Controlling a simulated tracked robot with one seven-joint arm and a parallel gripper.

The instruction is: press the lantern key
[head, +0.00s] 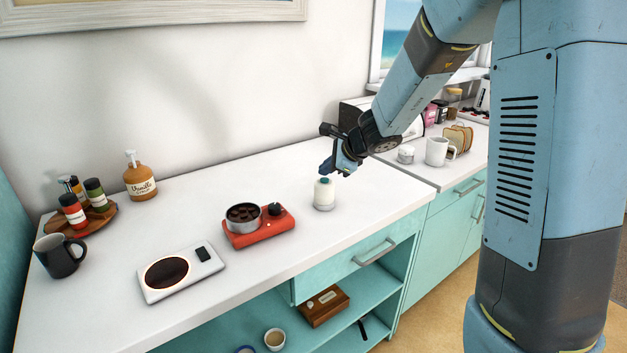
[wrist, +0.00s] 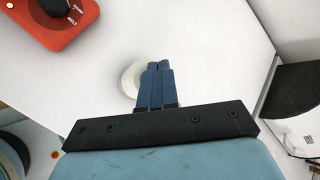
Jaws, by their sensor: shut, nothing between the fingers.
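The lantern (head: 324,198) is a small white cylinder standing upright on the white counter. Its key (head: 324,181) is the teal piece on its top. My gripper (head: 328,168) is shut and empty, with its blue fingers a little above the lantern in the head view. In the wrist view my shut fingers (wrist: 158,65) cover part of the lantern's pale round top (wrist: 128,80). The key is hidden behind the fingers there. I cannot tell exactly how large the gap is between fingertips and key.
A red burner with a pot (head: 260,228) stands left of the lantern, and a white hot plate (head: 180,272) farther left. A syrup bottle (head: 140,182) and dark mug (head: 60,256) are at the far left. A white mug (head: 437,152) is behind right. The counter around the lantern is clear.

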